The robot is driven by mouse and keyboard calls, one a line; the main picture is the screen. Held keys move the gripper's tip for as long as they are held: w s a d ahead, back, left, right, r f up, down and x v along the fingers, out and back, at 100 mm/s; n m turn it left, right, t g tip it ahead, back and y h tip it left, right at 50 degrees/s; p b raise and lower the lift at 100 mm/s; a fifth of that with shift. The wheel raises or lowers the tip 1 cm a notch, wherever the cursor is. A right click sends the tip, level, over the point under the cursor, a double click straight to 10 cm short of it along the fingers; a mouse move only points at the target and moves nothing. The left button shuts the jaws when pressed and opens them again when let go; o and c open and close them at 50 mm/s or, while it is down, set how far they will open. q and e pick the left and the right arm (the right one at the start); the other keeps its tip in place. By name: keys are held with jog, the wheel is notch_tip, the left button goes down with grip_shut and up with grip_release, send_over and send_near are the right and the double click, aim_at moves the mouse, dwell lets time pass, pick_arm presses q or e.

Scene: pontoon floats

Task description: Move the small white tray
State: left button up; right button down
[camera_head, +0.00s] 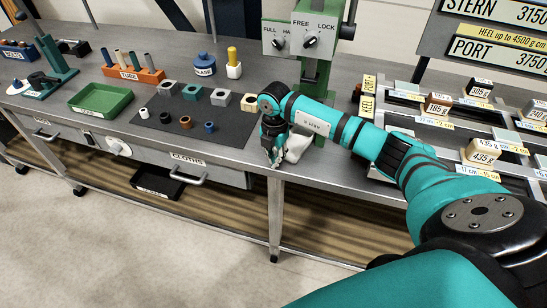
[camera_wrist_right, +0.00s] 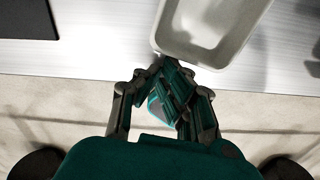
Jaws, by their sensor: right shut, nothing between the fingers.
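The small white tray (camera_head: 298,147) lies on the bench near its front edge, partly hidden behind my right wrist and gripper in the head view. In the right wrist view the tray (camera_wrist_right: 232,48) is cut off by the top edge and looks empty where it shows. My right gripper (camera_head: 275,158) points down at the bench's front edge, beside the tray. In the wrist view the right gripper (camera_wrist_right: 172,78) is shut and empty, its fingertips close to the tray's near rim. I cannot tell whether they touch. My left gripper is out of view.
A dark mat (camera_head: 190,120) with several blocks and rings lies left of the gripper. A green tray (camera_head: 100,100) stands farther left. A green post with a switch box (camera_head: 300,38) rises behind. Labelled weights and a rack (camera_head: 470,130) fill the right side.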

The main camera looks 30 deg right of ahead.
aim_at(296, 142)
jog(key=d+b, duration=0.1)
jog(key=w+d+b, duration=0.1)
jog(key=d, duration=0.1)
jog(key=w+d+b, duration=0.1)
jog(key=shift+w+d+f, duration=0.15)
jog(key=shift+w+d, duration=0.1)
jog(key=shift+d, duration=0.1)
jog(key=shift+r, duration=0.2)
jog(key=shift+f, duration=0.1)
